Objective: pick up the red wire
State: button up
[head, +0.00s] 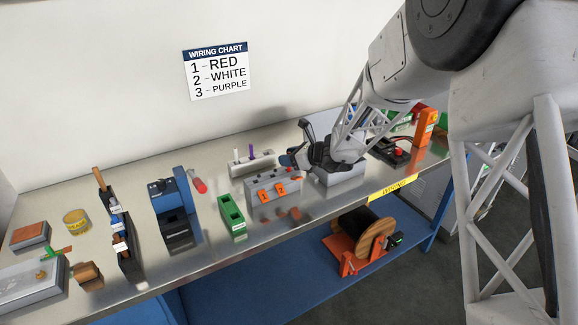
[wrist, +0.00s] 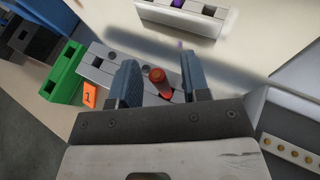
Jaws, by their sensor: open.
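The red wire (wrist: 158,81) shows in the wrist view as a short red cylinder between my two fingers, over the grey slotted block. I cannot tell whether it is seated in a slot. My gripper (wrist: 158,62) is open, with a finger on each side of the wire and a visible gap to each. In the head view my gripper (head: 287,160) is above the back right of the grey block (head: 262,189). The red wire between the fingers cannot be made out there.
A pale rack (head: 240,166) behind the block holds a white and a purple wire (head: 252,153). A green holder (head: 232,215) and a blue device (head: 174,205) with a red-handled part (head: 200,186) stand to the left. A wiring chart (head: 216,71) hangs on the wall.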

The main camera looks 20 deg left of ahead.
jog(key=shift+c, duration=0.4)
grip_shut()
jog(key=shift+r, duration=5)
